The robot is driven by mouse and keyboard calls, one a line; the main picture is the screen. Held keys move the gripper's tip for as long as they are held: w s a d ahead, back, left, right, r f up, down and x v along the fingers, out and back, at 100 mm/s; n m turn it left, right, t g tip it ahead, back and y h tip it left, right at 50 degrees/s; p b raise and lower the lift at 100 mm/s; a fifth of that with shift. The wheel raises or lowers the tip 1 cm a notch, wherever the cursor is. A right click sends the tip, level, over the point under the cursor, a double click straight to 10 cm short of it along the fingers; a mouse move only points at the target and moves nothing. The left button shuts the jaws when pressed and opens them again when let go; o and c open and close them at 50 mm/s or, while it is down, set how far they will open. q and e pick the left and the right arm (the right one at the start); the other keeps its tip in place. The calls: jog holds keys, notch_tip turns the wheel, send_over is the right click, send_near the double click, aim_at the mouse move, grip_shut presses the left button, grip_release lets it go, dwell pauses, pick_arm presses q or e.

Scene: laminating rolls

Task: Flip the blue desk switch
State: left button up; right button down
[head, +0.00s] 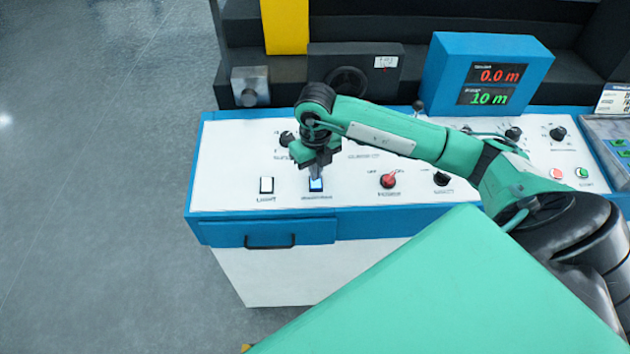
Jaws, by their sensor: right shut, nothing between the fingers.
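The blue switch (315,185) sits on the white top of the blue-edged control desk, left of the middle, and looks lit blue. My right gripper (316,173) is shut and empty, pointing down with its fingertips right at the switch's far edge. I cannot tell whether the tips touch it. The fingers hide part of the switch's upper side. My left gripper does not show.
A white switch (266,185) is just left of the blue one, and a red knob (388,181) is to its right. A blue display box (484,75) stands at the back. A drawer (268,234) is in the desk's front. Open floor (90,180) lies left.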

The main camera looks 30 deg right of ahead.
notch_tip(320, 180, up, 7)
jog(key=p, duration=0.3)
jog(key=shift+p, duration=0.35)
dwell(0.5)
